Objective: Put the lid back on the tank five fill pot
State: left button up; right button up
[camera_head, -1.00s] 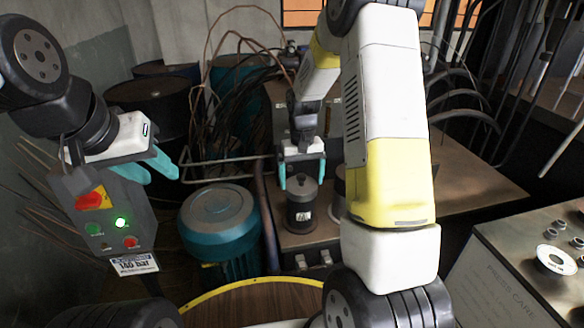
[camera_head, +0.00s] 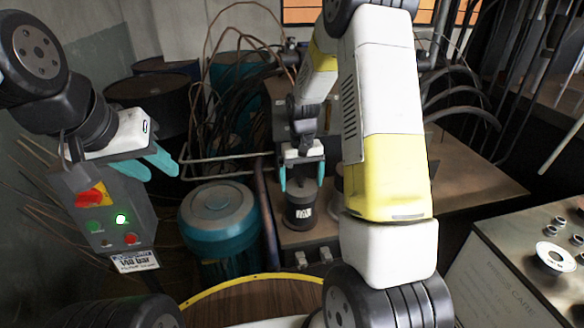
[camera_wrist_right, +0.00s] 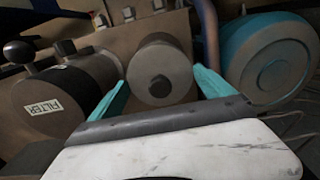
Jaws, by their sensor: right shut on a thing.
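My right gripper (camera_head: 301,184) points down at a dark pot (camera_head: 299,214) with a pale label, on the bench in the middle of the head view. In the right wrist view its teal fingers (camera_wrist_right: 160,92) stand either side of a round grey lid (camera_wrist_right: 161,66) with a dark knob. The gripper is shut on this lid. The lid is over the pot's top; whether it rests on the rim or hangs just above, I cannot tell. My left gripper (camera_head: 162,162) is at the left, empty, its teal fingers apart, near the control box.
A teal motor (camera_head: 218,218) stands left of the pot. A second labelled pot (camera_wrist_right: 60,98) with a black ball knob is close beside the lid. The control box (camera_head: 112,215) is at left, a grey panel (camera_head: 535,270) at right. Bare bench (camera_head: 470,185) lies right of my arm.

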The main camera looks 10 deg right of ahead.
jog(key=shift+f, duration=0.35)
jog(key=o, duration=1.3)
jog(key=shift+r, duration=3)
